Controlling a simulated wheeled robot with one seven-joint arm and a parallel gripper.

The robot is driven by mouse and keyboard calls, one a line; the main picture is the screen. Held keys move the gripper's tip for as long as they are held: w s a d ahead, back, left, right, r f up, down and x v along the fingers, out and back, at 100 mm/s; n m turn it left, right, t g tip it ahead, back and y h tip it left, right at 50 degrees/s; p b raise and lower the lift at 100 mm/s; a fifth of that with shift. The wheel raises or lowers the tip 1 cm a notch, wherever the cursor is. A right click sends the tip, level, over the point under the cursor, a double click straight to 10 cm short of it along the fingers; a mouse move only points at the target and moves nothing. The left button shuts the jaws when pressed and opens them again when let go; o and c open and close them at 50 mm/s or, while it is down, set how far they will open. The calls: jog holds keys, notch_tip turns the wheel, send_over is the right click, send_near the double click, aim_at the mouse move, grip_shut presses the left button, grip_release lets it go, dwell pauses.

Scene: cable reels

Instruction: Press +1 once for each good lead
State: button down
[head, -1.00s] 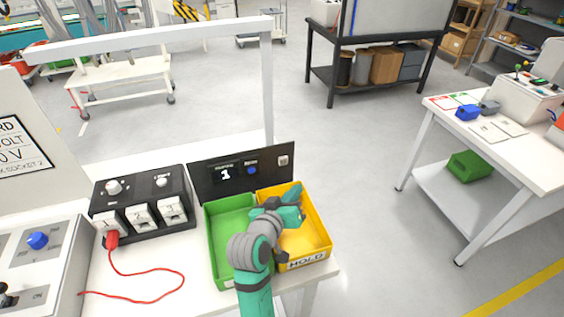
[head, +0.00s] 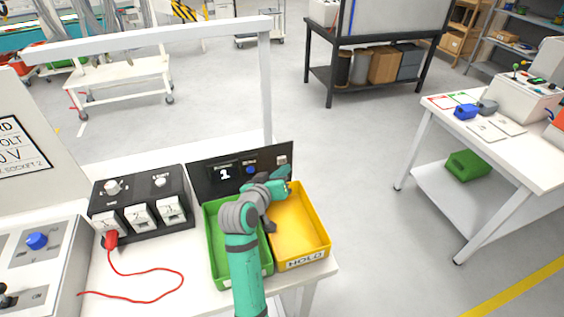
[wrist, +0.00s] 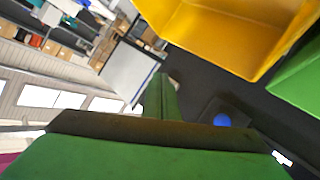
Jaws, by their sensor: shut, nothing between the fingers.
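A black counter panel (head: 205,184) stands at the back of the bench. Its lit display (head: 222,174) appears to read 1. It has a blue button (head: 251,170) and a pale button (head: 282,160); their labels are too small to read. My gripper (head: 282,178) is shut and empty, in front of the panel's right half, low over the back of the yellow bin. In the wrist view the shut fingers (wrist: 168,97) point toward the panel, with the blue button (wrist: 221,120) to their right. A red lead (head: 150,270) is plugged into the leftmost socket of a black box (head: 150,183).
A green bin (head: 222,270) and a yellow bin (head: 304,258) marked HOLD sit side by side before the panel; both look empty where visible. A white overhead frame (head: 266,90) rises behind. A second table (head: 485,150) stands right, across clear floor.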

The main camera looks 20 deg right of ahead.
jog(key=shift+w+d, duration=0.15)
jog(key=shift+w, duration=0.1)
dwell(0.4)
jog(key=shift+s+a, duration=0.15)
jog(key=shift+a, duration=0.05)
dwell(0.3)
jog(key=shift+d, duration=0.2)
dwell(0.3)
jog(key=shift+w+a, duration=0.1)
jog(key=shift+w, duration=0.1)
jog(key=shift+w, duration=0.25)
jog(key=shift+w, duration=0.15)
dwell(0.6)
